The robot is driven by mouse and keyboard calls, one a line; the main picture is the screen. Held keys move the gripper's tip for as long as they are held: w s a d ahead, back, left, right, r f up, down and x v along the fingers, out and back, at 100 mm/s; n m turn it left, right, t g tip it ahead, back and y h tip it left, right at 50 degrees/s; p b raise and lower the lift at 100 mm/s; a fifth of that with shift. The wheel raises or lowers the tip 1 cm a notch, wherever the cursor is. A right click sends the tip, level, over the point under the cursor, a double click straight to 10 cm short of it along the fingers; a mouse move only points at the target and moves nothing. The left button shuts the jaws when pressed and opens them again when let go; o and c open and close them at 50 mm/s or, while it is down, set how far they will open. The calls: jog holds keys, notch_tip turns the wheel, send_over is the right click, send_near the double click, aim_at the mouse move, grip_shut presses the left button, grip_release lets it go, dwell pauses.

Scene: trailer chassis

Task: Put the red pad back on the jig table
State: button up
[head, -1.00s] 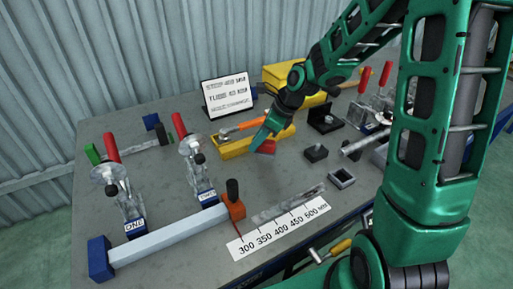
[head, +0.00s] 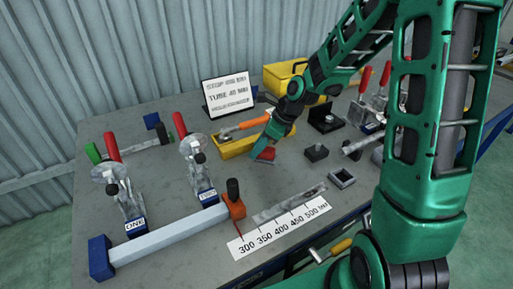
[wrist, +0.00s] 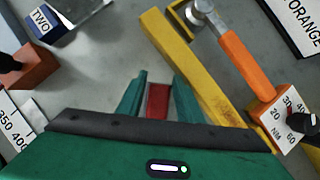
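The red pad (head: 266,154) is low over or on the grey table top, in front of the yellow tray. My gripper (wrist: 158,90) points down at it, with one green finger on each side of the pad (wrist: 158,100) in the wrist view. The fingers look very close to the pad's sides; I cannot tell whether they press on it. In the head view my gripper (head: 260,151) partly covers the pad. The jig table (head: 180,265) is the grey-topped bench carrying clamps and a ruler.
The yellow tray (head: 232,147) with an orange-handled wrench (head: 245,125) lies right beside my gripper. Black blocks (head: 316,152) and a square ring (head: 342,178) stand to the right. Toggle clamps (head: 197,168) and a pale tube (head: 165,239) occupy the left. Bare table lies in front of the pad.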

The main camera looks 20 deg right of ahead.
jog(key=v, duration=1.1)
jog(key=shift+r, duration=0.4)
jog(key=shift+s+d, duration=0.15)
jog(key=s+d+n+g+h, duration=0.1)
jog(key=s+d+n, duration=0.4)
jog(key=s, duration=0.4)
jog(key=s+d+r+n+g+h, duration=0.1)
jog(key=s+d+n, duration=0.4)
jog(key=s, duration=0.5)
jog(key=s+d+r+n+g+h, duration=0.1)
jog(key=s+d+n, duration=0.3)
jog(key=s+n, duration=0.4)
jog(key=shift+s+d+h, duration=0.4)
jog(key=shift+s+h, duration=0.4)
jog(key=shift+s, duration=0.15)
jog(key=shift+w+f, duration=0.3)
jog(key=shift+w, duration=0.3)
